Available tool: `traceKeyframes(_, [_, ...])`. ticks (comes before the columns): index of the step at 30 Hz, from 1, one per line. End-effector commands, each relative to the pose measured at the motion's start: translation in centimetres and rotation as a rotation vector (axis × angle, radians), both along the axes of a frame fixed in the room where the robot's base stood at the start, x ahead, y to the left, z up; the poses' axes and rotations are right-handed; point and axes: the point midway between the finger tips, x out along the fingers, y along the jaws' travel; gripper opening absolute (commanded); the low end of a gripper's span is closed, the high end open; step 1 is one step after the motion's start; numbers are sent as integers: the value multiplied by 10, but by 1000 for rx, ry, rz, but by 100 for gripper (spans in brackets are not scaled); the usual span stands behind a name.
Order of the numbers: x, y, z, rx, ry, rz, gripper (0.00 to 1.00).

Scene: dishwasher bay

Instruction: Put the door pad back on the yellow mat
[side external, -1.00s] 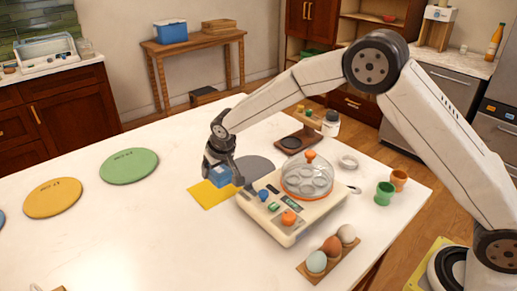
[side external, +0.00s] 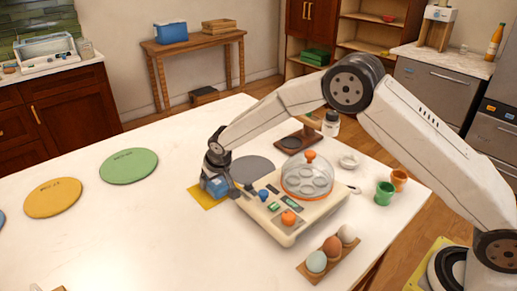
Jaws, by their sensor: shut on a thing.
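The door pad, which I take to be the blue block (side external: 214,187), is between the jaws of my gripper (side external: 216,184). My gripper is shut on it. The block is low over the yellow mat (side external: 202,198), at or just above its surface; I cannot tell whether it touches. The gripper and block hide the mat's middle and right part. Only the mat's left and front parts show.
The cream egg cooker (side external: 290,225) with a clear dome (side external: 308,178) stands close right of my gripper. A grey disc (side external: 253,168) lies behind it. An egg rack (side external: 328,262) is in front right. The table left of the mat is clear up to the green disc (side external: 128,166).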

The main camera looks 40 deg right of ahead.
Motion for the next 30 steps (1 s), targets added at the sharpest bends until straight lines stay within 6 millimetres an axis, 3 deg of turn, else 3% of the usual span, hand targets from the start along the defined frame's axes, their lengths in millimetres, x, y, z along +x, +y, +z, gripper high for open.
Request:
traceKeyframes(11, [0,0,-3,0,0,0,37])
traceKeyframes(12, [0,0,-3,0,0,0,94])
traceKeyframes(13, [0,0,-3,0,0,0,100])
traceKeyframes(30, [-4,0,10,0,0,0,100])
